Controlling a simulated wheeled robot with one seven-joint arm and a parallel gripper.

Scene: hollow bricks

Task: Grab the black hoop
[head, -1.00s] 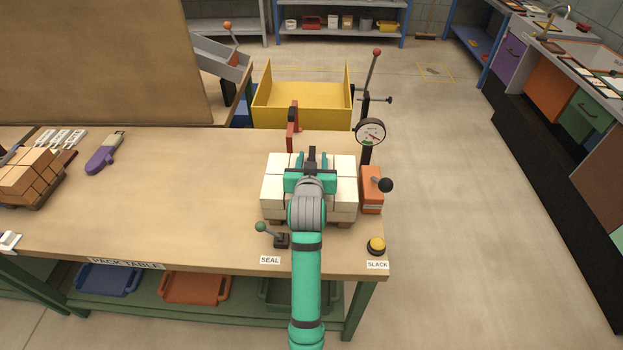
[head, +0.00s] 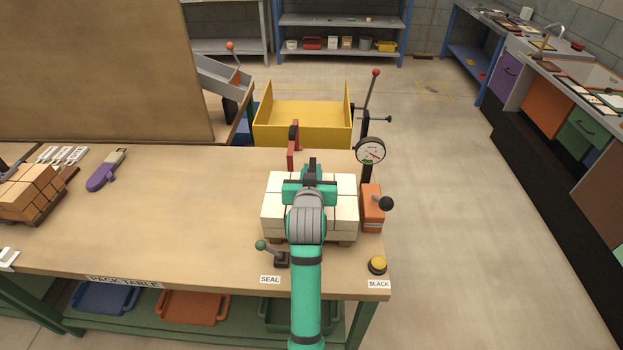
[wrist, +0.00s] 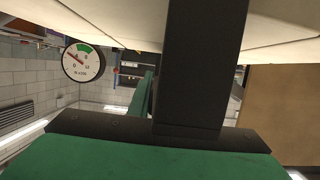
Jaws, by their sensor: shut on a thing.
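A stack of white hollow bricks (head: 340,208) stands on a small pallet at the right end of the pack table. My teal gripper (head: 311,183) is over the top of the stack, shut on a dark part that I take for the black hoop (head: 312,165). Only a short black piece shows above the gripper; my wrist hides the rest and the exact contact. In the wrist view, a broad black upright (wrist: 205,65) fills the middle, with pale brick surfaces (wrist: 110,22) above it. I cannot tell there where finger ends and hoop begins.
Close right of the stack stands an orange tool (head: 372,205) with a dial gauge (head: 370,150) and a tall lever. A red upright (head: 293,145) stands behind. The seal lever (head: 272,252) and yellow slack button (head: 377,265) are in front. The table's middle is clear.

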